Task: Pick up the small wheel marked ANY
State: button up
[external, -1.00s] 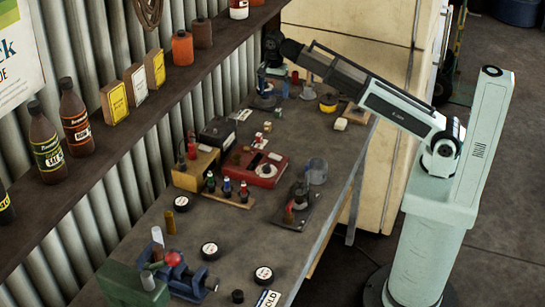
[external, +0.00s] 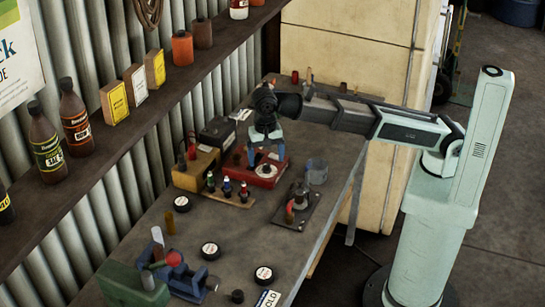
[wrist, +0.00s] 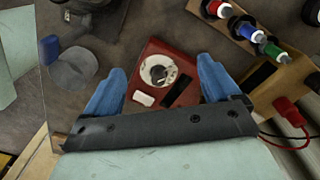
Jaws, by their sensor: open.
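Two small dark wheels with white, lettered faces lie on the bench in the external view: one wheel (external: 210,251) nearer the middle and another wheel (external: 263,275) nearer the front edge. Their lettering is too small to read, so I cannot tell which is marked ANY. My gripper (external: 266,158) is above the red box (external: 264,174), well behind both wheels. In the wrist view my gripper (wrist: 162,70) has its blue fingers spread wide with nothing between them, over the red box with a round white dial (wrist: 158,71). Neither wheel clearly shows in the wrist view.
A blue vise (external: 185,280) and a sign (external: 268,299) are near the wheels. Bare bench lies around the middle wheel.

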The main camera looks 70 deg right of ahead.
jog(key=s+a+n, duration=0.4)
jog(key=s+a, duration=0.9)
jog(key=a, duration=0.3)
jog(key=n+t+y, duration=0.1)
jog(key=n+y, duration=0.3)
jog(key=n, duration=1.7)
send_near(264, 272)
jog(key=x, duration=0.9)
jog(key=shift+f, duration=0.15)
jog(key=shift+c, duration=0.3)
jog(key=c, duration=1.1)
